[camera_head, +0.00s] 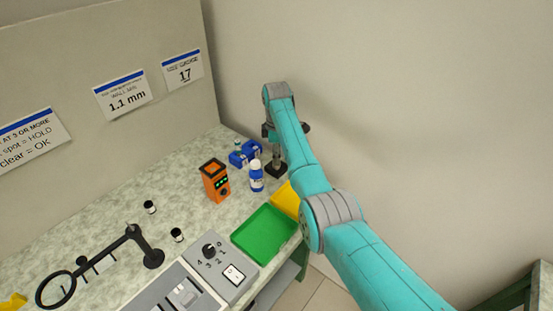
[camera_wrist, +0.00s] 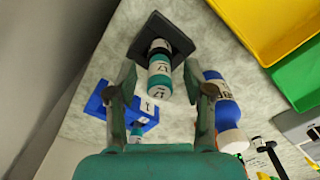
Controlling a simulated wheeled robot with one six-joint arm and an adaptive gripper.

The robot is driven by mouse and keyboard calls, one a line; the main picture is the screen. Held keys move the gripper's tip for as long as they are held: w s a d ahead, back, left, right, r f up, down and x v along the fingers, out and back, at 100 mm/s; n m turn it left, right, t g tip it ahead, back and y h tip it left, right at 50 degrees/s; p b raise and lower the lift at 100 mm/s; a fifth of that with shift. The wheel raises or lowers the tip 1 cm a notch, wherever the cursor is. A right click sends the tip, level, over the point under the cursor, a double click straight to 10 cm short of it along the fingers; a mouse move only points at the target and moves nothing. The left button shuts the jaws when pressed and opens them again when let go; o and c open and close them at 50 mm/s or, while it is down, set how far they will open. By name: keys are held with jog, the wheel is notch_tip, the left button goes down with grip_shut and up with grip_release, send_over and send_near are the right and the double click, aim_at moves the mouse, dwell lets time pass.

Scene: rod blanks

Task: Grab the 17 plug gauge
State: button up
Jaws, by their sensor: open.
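The 17 plug gauge (camera_wrist: 160,80) is a teal and white cylinder with 17 on its label, seen in the wrist view. It stands on a black square base (camera_wrist: 151,33), which also shows in the head view (camera_head: 276,171). My gripper (camera_wrist: 159,70) is open, with one finger on each side of the gauge and visible gaps between. In the head view my gripper (camera_head: 284,132) is at the back right of the bench, above the black base, and the gauge is hard to make out there.
Blue holders (camera_wrist: 120,108) with a teal piece are left of my gripper in the wrist view. A blue bottle (camera_wrist: 218,100) stands close to the right finger. Yellow (camera_head: 286,199) and green (camera_head: 264,233) trays, an orange device (camera_head: 215,181) and a magnifier stand (camera_head: 152,259) are also on the bench.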

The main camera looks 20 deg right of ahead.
jog(key=shift+f, duration=0.1)
grip_shut()
